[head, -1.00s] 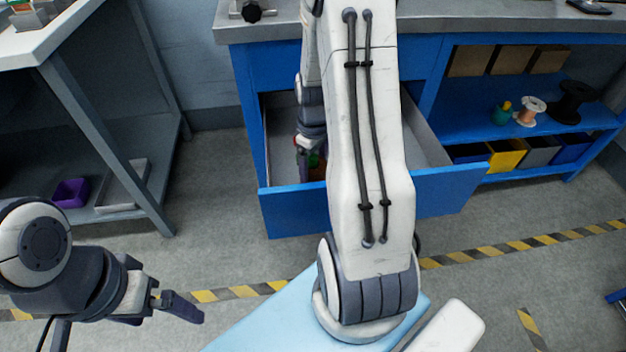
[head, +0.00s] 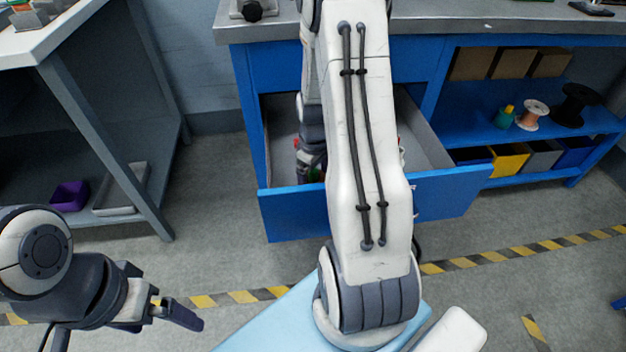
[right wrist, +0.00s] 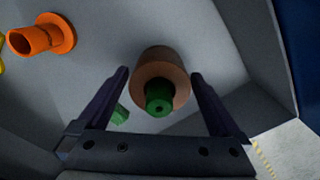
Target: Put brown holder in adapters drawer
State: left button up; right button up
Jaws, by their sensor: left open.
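The brown holder (right wrist: 172,68) is a short brown cylinder with a green piece (right wrist: 159,97) at its near end. In the right wrist view it sits over the grey floor of the open drawer (right wrist: 225,75), between the fingers of my right gripper (right wrist: 160,75). Those fingers stand apart, with narrow gaps beside the holder. In the head view the blue-fronted drawer (head: 445,195) is pulled out, and my right arm reaches into it, hiding the right fingertips and the holder. My left gripper (head: 165,312) is open and empty at lower left, away from the drawer.
In the drawer lie an orange flanged part (right wrist: 42,38) and a small green part (right wrist: 120,114). A shelf (head: 470,108) with spools and coloured bins is at right. A grey table (head: 85,120) stands at left. The floor between is clear.

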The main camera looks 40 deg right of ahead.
notch_tip(320, 180, up, 12)
jog(key=p, duration=0.4)
jog(key=shift+r, duration=0.15)
dwell(0.4)
